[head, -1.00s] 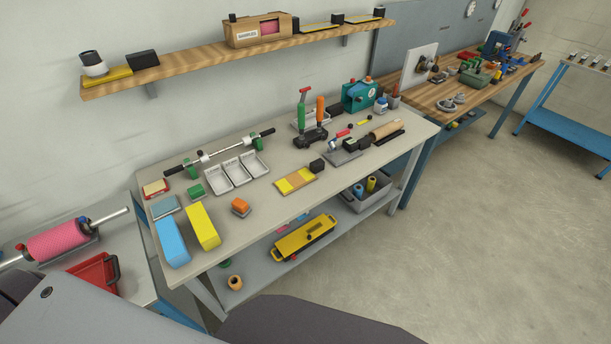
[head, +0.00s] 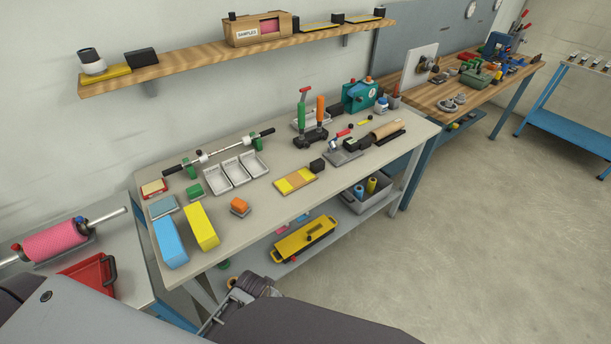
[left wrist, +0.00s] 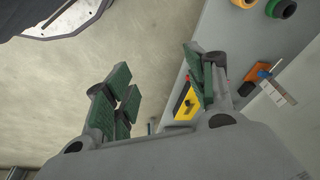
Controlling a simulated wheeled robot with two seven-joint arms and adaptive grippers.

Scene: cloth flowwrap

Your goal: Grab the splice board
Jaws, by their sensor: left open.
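A flat yellow board with a tan strip (head: 296,180) lies on the grey workbench (head: 240,215) in the head view; it looks like the splice board. A small black block touches or sits close to its far right corner. My left gripper (left wrist: 160,90) is open and empty in the left wrist view, its green-padded fingers wide apart. In the head view part of my left arm shows low, in front of the bench and well below the board. The board cannot be made out for sure in the left wrist view. My right gripper is not in view.
Blue (head: 170,241) and yellow (head: 202,226) blocks stand at the bench's left end. White trays (head: 236,171) are behind the board. The lower shelf holds a yellow case (head: 304,238) and a grey bin. The floor in front is clear.

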